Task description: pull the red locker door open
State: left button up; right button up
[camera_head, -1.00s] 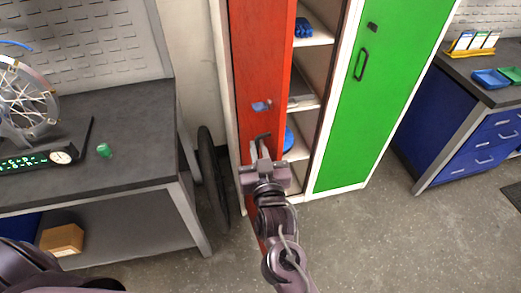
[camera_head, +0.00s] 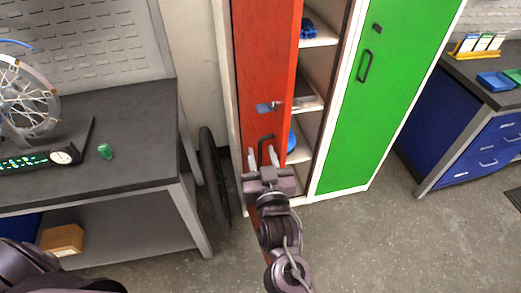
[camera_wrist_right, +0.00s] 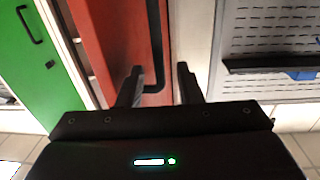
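The red locker door (camera_head: 265,60) stands partly open, with shelves showing to its right. Its dark bar handle (camera_head: 266,142) is low on the door, below a small blue-grey latch piece (camera_head: 268,107). My right gripper (camera_head: 262,156) is in front of the door at the handle's lower end. In the right wrist view its fingers (camera_wrist_right: 159,84) are apart, and the handle (camera_wrist_right: 155,45) shows between and beyond them. The fingers do not appear closed on it; contact cannot be told. My left gripper is out of view.
A closed green door (camera_head: 385,90) is right of the open compartment. A grey workbench (camera_head: 100,185) and an upright black tyre (camera_head: 213,180) stand to the left. Blue drawers (camera_head: 490,150) stand at the right. The floor in front is clear.

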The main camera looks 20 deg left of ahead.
jog(key=b+v, duration=0.1)
jog(key=v, duration=0.4)
jog(key=shift+s, duration=0.25)
jog(key=shift+c, duration=0.2)
